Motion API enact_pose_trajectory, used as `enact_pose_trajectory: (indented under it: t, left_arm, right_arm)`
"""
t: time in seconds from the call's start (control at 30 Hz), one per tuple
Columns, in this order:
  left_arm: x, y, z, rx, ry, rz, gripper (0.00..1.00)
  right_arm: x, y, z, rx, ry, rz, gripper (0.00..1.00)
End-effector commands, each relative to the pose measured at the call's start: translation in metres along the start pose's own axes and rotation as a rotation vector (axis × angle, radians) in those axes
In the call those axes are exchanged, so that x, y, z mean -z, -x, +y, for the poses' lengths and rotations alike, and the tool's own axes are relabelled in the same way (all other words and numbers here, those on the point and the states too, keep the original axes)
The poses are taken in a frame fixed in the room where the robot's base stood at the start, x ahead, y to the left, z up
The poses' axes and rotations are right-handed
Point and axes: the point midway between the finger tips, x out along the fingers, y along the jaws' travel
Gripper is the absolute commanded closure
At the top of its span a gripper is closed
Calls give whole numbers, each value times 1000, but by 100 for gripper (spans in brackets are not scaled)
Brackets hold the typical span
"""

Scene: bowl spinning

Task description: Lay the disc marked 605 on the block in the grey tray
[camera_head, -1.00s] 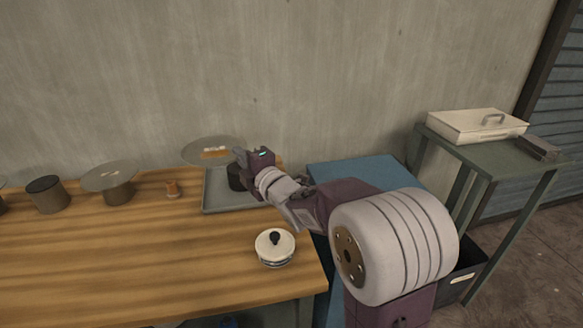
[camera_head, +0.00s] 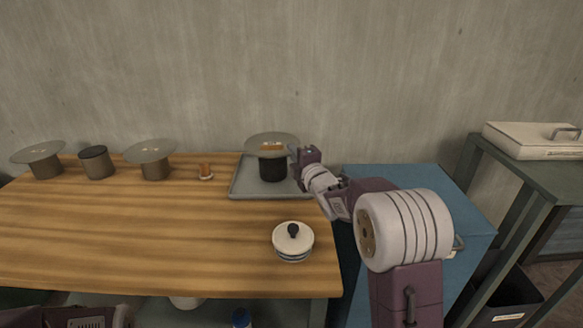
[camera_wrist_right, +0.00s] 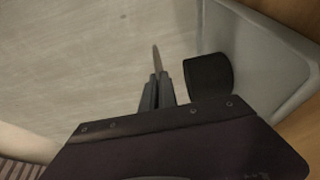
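A grey disc (camera_head: 270,141) with an orange-and-white label is level over the dark round block (camera_head: 272,170); its number is too small to read. The block stands in the grey tray (camera_head: 240,187) and also shows in the right wrist view (camera_wrist_right: 208,75). There, the disc appears as a thin edge (camera_wrist_right: 156,58) between the fingers, with a gap between it and the block. My right gripper (camera_head: 297,153) is shut on the disc's right edge. My left gripper is not in view.
Two other discs (camera_head: 38,152) (camera_head: 150,151) rest on blocks at the left, with a bare dark-topped block (camera_head: 96,162) between them. A white lidded pot (camera_head: 293,241) stands at the front right. The table's middle is clear.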

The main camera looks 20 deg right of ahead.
Motion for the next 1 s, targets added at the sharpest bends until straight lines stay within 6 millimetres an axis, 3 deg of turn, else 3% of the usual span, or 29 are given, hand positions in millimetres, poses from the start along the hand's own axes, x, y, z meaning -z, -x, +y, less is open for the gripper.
enact_pose_trajectory:
  t: [0.23, 0.43, 0.83, 0.9, 1.0]
  left_arm:
    - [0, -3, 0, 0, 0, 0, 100]
    - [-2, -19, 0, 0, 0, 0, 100]
    - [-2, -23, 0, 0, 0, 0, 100]
    - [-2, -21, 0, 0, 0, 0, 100]
    - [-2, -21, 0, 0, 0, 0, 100]
  right_arm:
    - [-1, -8, -8, 0, 0, 0, 100]
    - [-1, -7, -44, 2, -1, 0, 100]
    - [-1, -7, -48, -2, 1, 0, 100]
    - [-1, -7, -47, 0, 0, 0, 78]
    - [-1, -7, -47, 0, 0, 0, 76]
